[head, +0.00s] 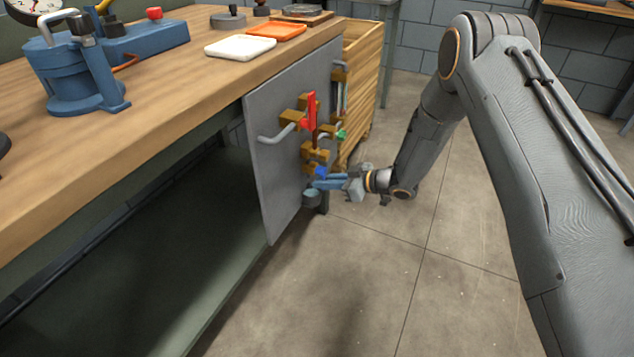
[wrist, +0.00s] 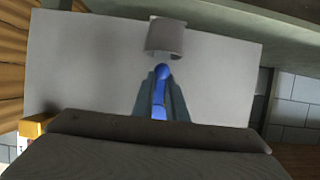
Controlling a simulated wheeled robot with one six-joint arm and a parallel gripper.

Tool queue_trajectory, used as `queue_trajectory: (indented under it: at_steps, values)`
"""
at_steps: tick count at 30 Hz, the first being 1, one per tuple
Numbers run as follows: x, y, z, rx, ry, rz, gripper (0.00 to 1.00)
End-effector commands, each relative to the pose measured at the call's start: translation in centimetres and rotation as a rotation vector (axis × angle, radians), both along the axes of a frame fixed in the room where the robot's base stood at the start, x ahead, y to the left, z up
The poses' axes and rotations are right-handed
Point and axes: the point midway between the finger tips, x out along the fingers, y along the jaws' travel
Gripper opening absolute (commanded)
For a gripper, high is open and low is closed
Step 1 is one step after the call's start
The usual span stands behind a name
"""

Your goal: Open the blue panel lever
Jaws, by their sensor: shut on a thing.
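The blue panel lever (wrist: 161,95) shows in the wrist view between the two fingers of my gripper (wrist: 161,85). Its rounded blue end sticks out just past the fingertips. In the head view my gripper (head: 325,182) reaches the lower right part of the grey panel from the right, and a bit of the blue lever (head: 320,172) shows beside the fingers. My gripper is shut on the lever. A short grey cylinder (wrist: 166,38) stands out from the panel just past the lever's end. Much of the lever is hidden by the fingers.
The grey panel (head: 270,190) also carries a red lever (head: 311,108), a green-ended part (head: 341,134), brass blocks and a grey handle (head: 279,133). The workbench (head: 190,75) is at left, with a wooden drawer unit (head: 362,85) behind.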

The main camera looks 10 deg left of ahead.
Motion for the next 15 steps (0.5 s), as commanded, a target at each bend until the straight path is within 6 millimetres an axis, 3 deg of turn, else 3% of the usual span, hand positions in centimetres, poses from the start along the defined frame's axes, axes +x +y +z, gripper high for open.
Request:
queue_trajectory:
  at_steps: [15]
  values:
    - [0.13, -0.55, -0.02, 0.007, 0.024, -0.007, 0.00]
